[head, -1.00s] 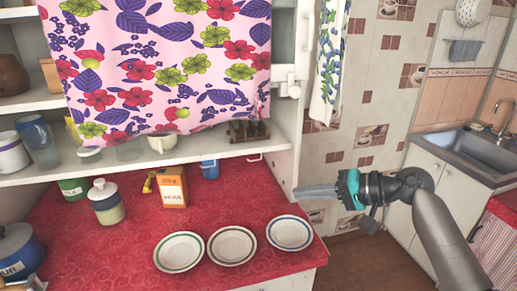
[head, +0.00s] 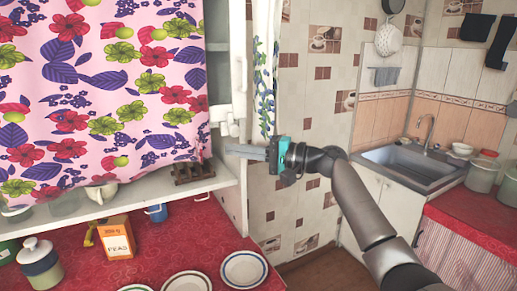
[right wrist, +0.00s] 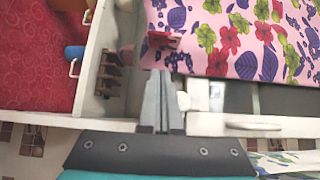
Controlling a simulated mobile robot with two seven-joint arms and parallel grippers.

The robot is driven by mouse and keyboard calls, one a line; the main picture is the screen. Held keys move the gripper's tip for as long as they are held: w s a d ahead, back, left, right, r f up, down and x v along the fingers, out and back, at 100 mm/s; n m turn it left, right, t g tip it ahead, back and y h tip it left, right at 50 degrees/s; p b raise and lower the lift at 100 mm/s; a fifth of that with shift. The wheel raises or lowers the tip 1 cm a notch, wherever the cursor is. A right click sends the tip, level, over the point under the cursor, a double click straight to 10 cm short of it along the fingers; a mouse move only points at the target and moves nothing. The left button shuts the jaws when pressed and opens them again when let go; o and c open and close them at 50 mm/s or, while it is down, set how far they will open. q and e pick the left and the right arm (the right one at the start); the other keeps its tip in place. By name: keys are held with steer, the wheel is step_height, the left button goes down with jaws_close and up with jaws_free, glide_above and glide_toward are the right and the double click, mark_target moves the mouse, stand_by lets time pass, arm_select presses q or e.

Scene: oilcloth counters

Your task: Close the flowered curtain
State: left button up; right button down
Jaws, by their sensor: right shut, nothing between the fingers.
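The flowered curtain (head: 110,90) is pink with red, purple and green flowers and leaves. It hangs across the upper shelf unit at the left of the head view. A narrow uncovered strip shows between its right edge and the cabinet's right side. My right gripper (head: 232,150) is shut and empty, pointing left, just right of the curtain's lower right corner. In the right wrist view the closed fingertips (right wrist: 161,74) are close to the curtain's corner (right wrist: 160,42); I cannot tell whether they touch. My left gripper is out of view.
A wooden rack (head: 193,172) stands on the shelf (head: 150,195) below the curtain's corner. A white latch (head: 231,122) sits on the cabinet side near my fingers. A narrow patterned cloth (head: 265,75) hangs at right. Bowls (head: 243,268) and a peas box (head: 116,237) stand on the red counter.

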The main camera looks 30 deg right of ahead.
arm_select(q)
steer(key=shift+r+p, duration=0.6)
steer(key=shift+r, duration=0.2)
arm_select(e)
steer(key=shift+w+a, duration=0.15)
steer(key=shift+a, duration=1.05)
steer(key=shift+w+a, duration=0.1)
steer(key=shift+a, duration=1.05)
steer(key=shift+a, duration=0.1)
